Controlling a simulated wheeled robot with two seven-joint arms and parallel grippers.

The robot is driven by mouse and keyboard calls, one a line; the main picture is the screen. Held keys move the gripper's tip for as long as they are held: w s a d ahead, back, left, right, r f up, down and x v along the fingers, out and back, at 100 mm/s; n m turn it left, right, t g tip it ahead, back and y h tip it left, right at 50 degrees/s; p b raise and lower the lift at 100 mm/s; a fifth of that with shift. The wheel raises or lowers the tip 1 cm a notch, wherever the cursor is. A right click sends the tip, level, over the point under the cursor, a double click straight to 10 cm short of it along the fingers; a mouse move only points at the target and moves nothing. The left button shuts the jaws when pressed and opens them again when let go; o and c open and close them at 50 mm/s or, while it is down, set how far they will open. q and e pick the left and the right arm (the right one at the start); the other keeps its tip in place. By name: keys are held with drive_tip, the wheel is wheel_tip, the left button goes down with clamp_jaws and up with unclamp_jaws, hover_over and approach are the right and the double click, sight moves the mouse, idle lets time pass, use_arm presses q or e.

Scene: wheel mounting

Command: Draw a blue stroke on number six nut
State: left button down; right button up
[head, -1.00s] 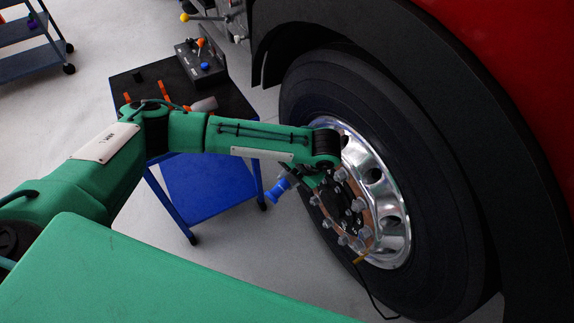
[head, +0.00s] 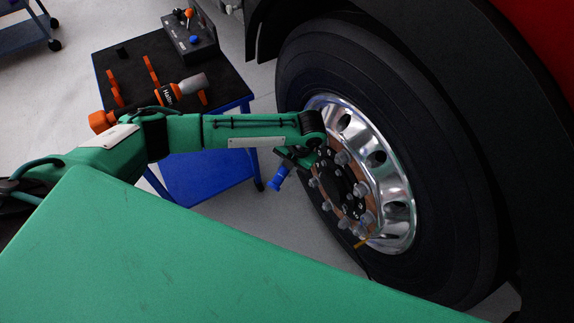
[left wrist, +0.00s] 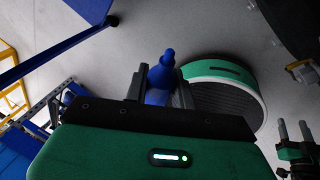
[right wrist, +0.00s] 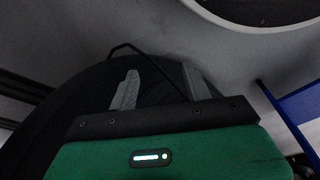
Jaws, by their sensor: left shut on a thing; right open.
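My left gripper (head: 290,158) is shut on a blue marker (head: 277,178), close to the left side of the wheel hub and apart from the nuts. The marker (left wrist: 161,76) also shows between the fingers in the left wrist view. The large black wheel (head: 300,90) has a shiny rim with a ring of nuts (head: 341,158) around its dark hub. Numbers on the nuts are too small to read, so I cannot tell which is number six. No blue stroke is visible on them. My right gripper (right wrist: 160,88) is open and empty, seen only in the right wrist view.
A blue cart (head: 215,176) with a black top holds an orange and grey power tool (head: 182,92) and a dark box (head: 190,35), behind my left arm. The red truck body and dark fender (head: 455,60) stand over the wheel. Grey floor lies between cart and wheel.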

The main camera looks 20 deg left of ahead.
use_arm(q)
drive_tip(key=shift+r+p, duration=0.1)
drive_tip(key=shift+p, duration=0.3)
drive_tip(key=shift+w+d, duration=0.1)
drive_tip(key=shift+w, duration=0.05)
drive_tip(key=shift+w+d+b, duration=0.45)
drive_tip(key=shift+w+d, duration=0.4)
drive_tip(key=shift+w, duration=0.25)
drive_tip(key=shift+w+d+b, duration=0.4)
drive_tip(key=shift+w+d, duration=0.45)
drive_tip(key=shift+w, duration=0.2)
use_arm(e)
drive_tip(key=shift+w+a+r, duration=0.1)
drive_tip(key=shift+w+r, duration=0.05)
drive_tip(key=shift+r, duration=0.45)
drive_tip(key=shift+w+a+r, duration=0.1)
drive_tip(key=shift+w+r, duration=0.05)
drive_tip(key=shift+r, duration=0.45)
drive_tip(key=shift+d, duration=0.1)
use_arm(q)
drive_tip(key=shift+w+d, duration=0.3)
drive_tip(key=shift+w, duration=0.1)
use_arm(e)
drive_tip(key=shift+f, duration=0.15)
use_arm(q)
drive_tip(key=shift+s+d+p, duration=0.2)
drive_tip(key=shift+p, duration=0.45)
use_arm(e)
drive_tip(key=shift+r, duration=0.8)
